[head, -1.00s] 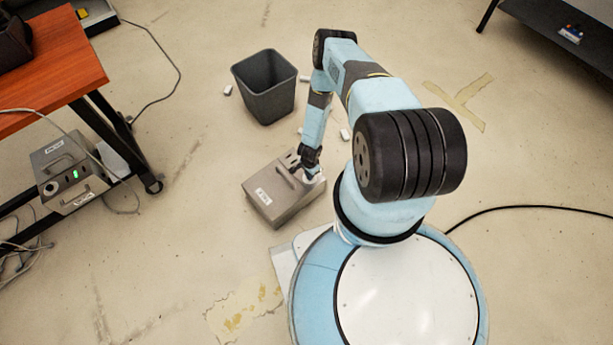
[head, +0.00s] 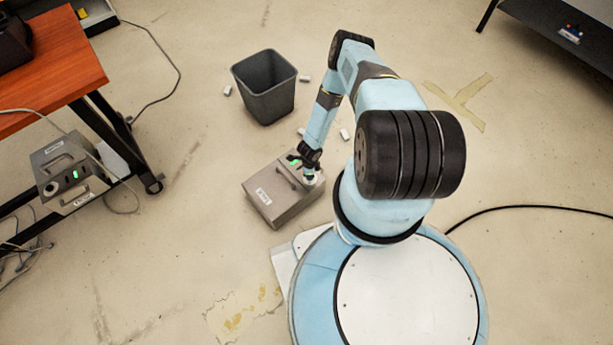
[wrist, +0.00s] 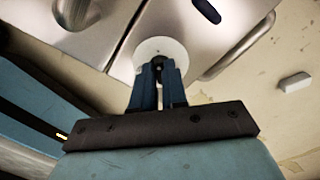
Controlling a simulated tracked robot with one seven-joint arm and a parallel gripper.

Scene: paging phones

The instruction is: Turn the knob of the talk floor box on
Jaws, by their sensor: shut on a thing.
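A grey metal floor box (head: 287,205) with a small white label stands on the floor in front of my base; the label is too small to read. My gripper (head: 310,173) reaches down to its far right side. In the wrist view, my gripper (wrist: 159,68) is shut on the knob, in front of a round white dial plate (wrist: 150,47). The knob is mostly hidden between the fingers. A green light (head: 296,162) shows on the box beside my gripper in the head view. A dark slot (wrist: 207,10) shows on the box face in the wrist view.
A dark waste bin (head: 264,88) stands beyond the box, with several small white pieces on the floor around it. A black cable (head: 530,207) runs along the floor at right.

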